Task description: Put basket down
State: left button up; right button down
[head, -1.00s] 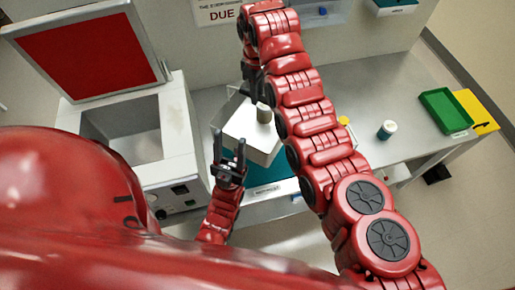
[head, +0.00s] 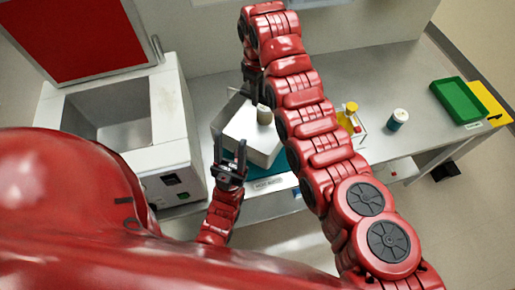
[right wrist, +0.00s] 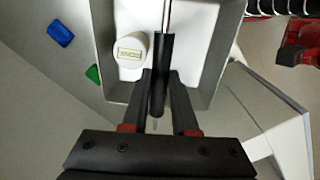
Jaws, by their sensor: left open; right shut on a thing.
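A light grey basket (head: 266,157) hangs from my right gripper near the front edge of the bench. My right gripper (head: 254,88) is shut on the basket's dark handle; the right wrist view shows the handle (right wrist: 162,85) between the fingers. A small jar (head: 264,113) with a pale lid is in the basket; it also shows in the right wrist view (right wrist: 130,51). My left gripper (head: 230,150) is open and empty, just in front of the basket's left side. A teal surface (head: 283,170) shows partly under the basket. I cannot tell whether the basket touches it.
A white open-topped box (head: 175,157) with a raised red panel (head: 70,40) stands left. Right of my arm are a yellow-capped item (head: 351,107), a teal-and-white jar (head: 397,119) and a green tray (head: 458,101). The bench between jar and tray is clear.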

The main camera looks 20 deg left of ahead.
notch_tip(320, 180, down, 9)
jog(key=p, duration=0.3)
jog(key=shift+w+r+p, duration=0.1)
jog(key=shift+r+p, duration=0.1)
jog(key=shift+p, duration=0.1)
jog(key=shift+f, duration=0.85)
jog(key=c, duration=0.7)
grip_release()
jog(key=shift+r, duration=0.1)
